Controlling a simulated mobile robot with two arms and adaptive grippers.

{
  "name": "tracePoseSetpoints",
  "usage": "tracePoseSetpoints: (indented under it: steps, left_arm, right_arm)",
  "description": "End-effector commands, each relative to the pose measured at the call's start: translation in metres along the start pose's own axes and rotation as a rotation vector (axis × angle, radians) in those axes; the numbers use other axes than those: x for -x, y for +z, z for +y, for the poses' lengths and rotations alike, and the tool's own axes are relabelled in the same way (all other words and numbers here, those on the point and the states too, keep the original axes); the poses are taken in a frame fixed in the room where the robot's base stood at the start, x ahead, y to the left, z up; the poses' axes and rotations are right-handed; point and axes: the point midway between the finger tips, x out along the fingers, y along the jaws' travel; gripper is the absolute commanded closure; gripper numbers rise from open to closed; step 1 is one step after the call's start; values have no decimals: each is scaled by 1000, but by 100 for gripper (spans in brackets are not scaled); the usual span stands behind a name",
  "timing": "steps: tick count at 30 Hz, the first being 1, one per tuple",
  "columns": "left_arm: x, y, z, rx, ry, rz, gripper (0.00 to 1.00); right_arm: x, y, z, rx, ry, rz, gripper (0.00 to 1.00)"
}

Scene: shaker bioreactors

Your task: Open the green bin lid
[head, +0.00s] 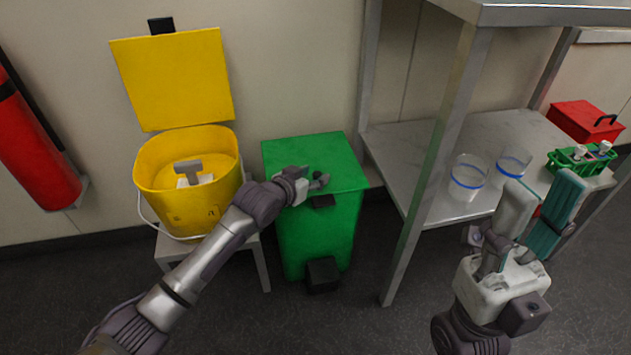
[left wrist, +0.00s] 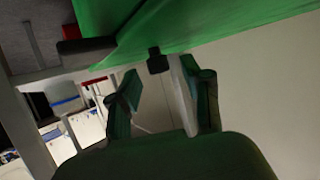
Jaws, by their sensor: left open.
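The green bin (head: 312,228) stands on the floor in the middle of the head view, and its green lid (head: 318,160) lies flat and closed on top. A black tab (head: 322,201) sits at the lid's front edge and a black pedal (head: 323,274) at the bin's foot. My left gripper (head: 322,181) is at the front edge of the lid, above the tab; contact cannot be told. In the left wrist view its fingers (left wrist: 158,95) are apart and empty, with the green surface (left wrist: 190,25) close beyond. My right gripper (head: 541,208) is open and empty at the lower right.
A yellow bin (head: 190,215) with a raised yellow lid (head: 175,80) stands on a stool to the left. A metal shelf (head: 405,150) on the right holds two clear containers, a green rack (head: 582,160) and a red box (head: 583,120). A red extinguisher (head: 35,150) hangs far left.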

Motion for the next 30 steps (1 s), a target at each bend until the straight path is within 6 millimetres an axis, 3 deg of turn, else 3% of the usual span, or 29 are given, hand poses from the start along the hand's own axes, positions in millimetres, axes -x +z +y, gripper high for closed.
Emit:
tracePoseSetpoints:
  steps: [4,14,23,30]
  left_arm:
    - [-14,0,0,0,0,2,51]
    - [-17,-1,0,0,0,1,51]
    - [-17,0,0,0,0,0,98]
    - [-17,0,0,0,0,0,100]
  right_arm:
    - [-2,1,0,3,-9,22,60]
    - [-5,2,0,4,-11,27,60]
    - [-5,2,0,4,-12,27,60]
    - [-5,2,0,3,-11,28,60]
